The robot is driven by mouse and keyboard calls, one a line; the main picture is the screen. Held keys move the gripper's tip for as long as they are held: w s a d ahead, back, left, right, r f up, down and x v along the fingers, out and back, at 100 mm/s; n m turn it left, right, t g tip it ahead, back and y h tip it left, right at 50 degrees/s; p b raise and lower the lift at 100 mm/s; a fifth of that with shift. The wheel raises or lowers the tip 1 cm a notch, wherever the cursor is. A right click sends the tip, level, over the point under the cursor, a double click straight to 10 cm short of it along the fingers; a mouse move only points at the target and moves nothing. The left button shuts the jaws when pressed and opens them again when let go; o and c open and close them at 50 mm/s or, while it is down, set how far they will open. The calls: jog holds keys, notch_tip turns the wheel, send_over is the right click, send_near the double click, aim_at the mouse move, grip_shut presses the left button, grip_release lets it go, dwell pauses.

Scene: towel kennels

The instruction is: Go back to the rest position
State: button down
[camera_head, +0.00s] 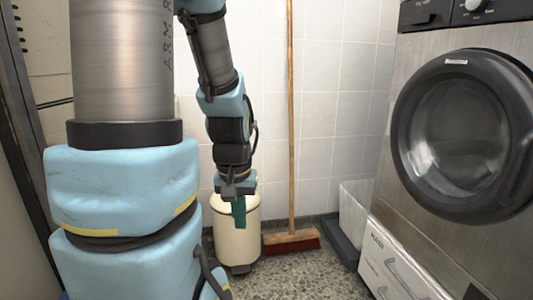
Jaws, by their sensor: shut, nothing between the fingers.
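My gripper (237,192) points down from the end of my arm, right over the cream bin (222,233). It is shut. A narrow dark teal piece (239,213) shows just under the gripper, in front of the bin's upper part. I cannot tell whether it is part of the gripper or a cloth at the bin. I also cannot tell whether the gripper touches the bin.
A broom (291,242) leans upright against the tiled wall, right of the bin. A front-loading machine (410,240) with a round door stands at right. A white container (354,212) is beside it. Speckled floor (300,280) is clear in front.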

notch_tip(320, 180, up, 28)
jog(key=p, duration=2.8)
jog(key=shift+s+a, duration=0.4)
jog(key=shift+s, duration=0.05)
